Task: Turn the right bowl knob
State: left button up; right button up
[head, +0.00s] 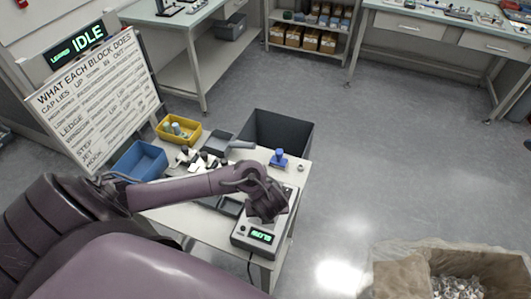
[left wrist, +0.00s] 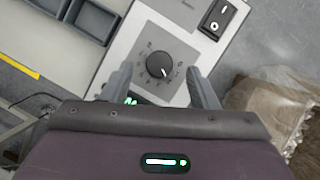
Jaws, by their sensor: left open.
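A round black knob (left wrist: 159,65) with a pale pointer line and printed dial marks sits on the light panel of a control box (left wrist: 185,40). My left gripper (left wrist: 159,72) is open, one finger at each side of the knob in the left wrist view, with a gap on both sides. Its height over the panel is hard to judge. In the head view the control box (head: 262,246) with a green display stands at the table's near right corner. My left gripper (head: 266,212) is above it and hides the knob there. My right gripper is not in view.
A black rocker switch (left wrist: 217,18) is on the panel. Behind the box are grey trays (left wrist: 92,20), a blue bin (head: 140,160), a yellow bin (head: 179,131) and a blue part (head: 279,159). A dark open bin (head: 280,132) stands behind the table. A cardboard box (head: 400,270) is at right.

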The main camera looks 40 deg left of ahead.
pick_arm(q)
jog(key=p+v, duration=0.2)
jog(key=v, duration=0.2)
jog(key=shift+s+d+r, duration=0.1)
jog(key=shift+r, duration=0.15)
